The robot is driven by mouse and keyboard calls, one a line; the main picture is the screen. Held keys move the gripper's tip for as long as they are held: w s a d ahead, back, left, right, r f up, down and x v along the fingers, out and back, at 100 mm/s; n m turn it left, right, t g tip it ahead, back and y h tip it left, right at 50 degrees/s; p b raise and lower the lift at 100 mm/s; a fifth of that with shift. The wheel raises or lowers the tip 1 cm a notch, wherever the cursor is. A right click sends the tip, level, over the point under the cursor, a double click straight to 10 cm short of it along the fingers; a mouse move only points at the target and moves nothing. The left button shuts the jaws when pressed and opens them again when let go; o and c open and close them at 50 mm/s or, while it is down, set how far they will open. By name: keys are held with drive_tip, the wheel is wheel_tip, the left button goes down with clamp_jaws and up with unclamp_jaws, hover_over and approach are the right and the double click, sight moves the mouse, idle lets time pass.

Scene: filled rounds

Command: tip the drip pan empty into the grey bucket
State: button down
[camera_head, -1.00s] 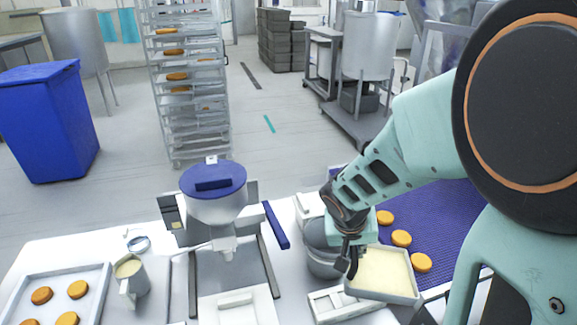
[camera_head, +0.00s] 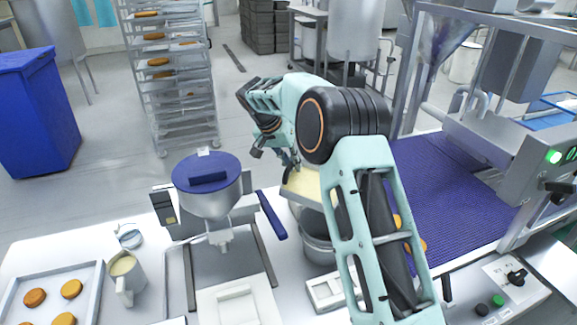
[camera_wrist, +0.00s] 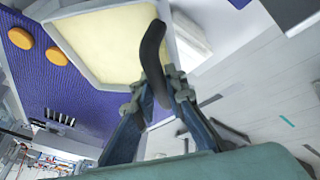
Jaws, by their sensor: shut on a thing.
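The drip pan (camera_head: 300,200) is a pale tray holding a cream-yellow fill. My arm hides the pan's right part and some of the bucket. In the wrist view the pan (camera_wrist: 66,50) lies beyond the fingers (camera_wrist: 165,76), with the fill still spread across it. The pan looks somewhat tilted in the head view; I see no stream falling. The bucket's inside is mostly hidden.
A depositor with a blue lid (camera_head: 207,175) stands left of the bucket. A jug (camera_head: 124,278) and a tray of round cakes (camera_head: 98,285) are further left. A purple belt (camera_head: 450,190) with cakes lies right. A white scale-like box (camera_head: 333,290) sits in front of the bucket.

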drive_tip(key=w+f+m, duration=0.1)
drive_tip(key=w+a+f+m+g+h, duration=0.1)
drive_tip(key=w+f+m, duration=0.1)
drive_tip(key=shift+m+g+p, duration=0.3)
drive_tip(key=shift+r, duration=0.1)
